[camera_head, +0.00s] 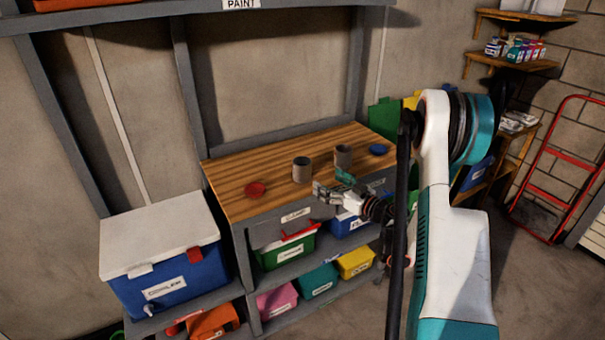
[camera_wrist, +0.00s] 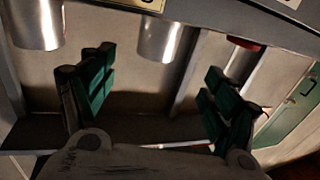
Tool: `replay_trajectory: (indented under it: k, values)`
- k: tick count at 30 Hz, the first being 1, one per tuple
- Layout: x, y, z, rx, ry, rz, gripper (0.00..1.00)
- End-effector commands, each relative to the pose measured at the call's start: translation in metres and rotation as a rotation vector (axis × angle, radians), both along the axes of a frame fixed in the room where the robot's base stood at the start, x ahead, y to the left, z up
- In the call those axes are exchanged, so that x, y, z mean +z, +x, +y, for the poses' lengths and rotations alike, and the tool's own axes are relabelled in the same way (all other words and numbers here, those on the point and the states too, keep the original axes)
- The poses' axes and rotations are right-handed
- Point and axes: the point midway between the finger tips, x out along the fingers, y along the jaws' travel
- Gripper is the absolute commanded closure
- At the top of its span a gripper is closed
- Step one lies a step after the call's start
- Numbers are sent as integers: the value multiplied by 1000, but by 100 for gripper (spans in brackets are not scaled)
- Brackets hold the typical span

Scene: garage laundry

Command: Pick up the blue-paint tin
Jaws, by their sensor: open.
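Two grey cylindrical tins stand on the wooden bench top: a left tin (camera_head: 302,169) and a right tin (camera_head: 343,157). A flat round blue thing (camera_head: 379,149) lies to their right. I cannot tell which of these is the blue-paint tin; no paint colour shows on the grey tins. My gripper (camera_head: 331,184) is by the bench's front edge, in front of the tins. In the wrist view its dark green fingers (camera_wrist: 155,86) are spread with nothing held between them. Silver cylinders (camera_wrist: 160,40) show beyond the fingers, partly cut off by a grey edge.
A red round thing (camera_head: 255,190) lies on the bench top (camera_head: 228,174) at left. Shelves below hold coloured bins, including a green bin (camera_head: 284,252). A blue cooler (camera_head: 170,281) stands at left. A red hand truck (camera_head: 552,180) is at right. The bench's left rear is clear.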

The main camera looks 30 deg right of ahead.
Motion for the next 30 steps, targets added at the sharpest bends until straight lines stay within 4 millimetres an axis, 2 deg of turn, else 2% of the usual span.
replay_trajectory:
  k: [10,20,27,30]
  values:
    - [-2,59,19,4,1,1,20]
    - [-3,85,25,2,1,1,20]
    - [-8,118,32,2,1,1,20]
    - [-7,126,34,2,1,1,20]
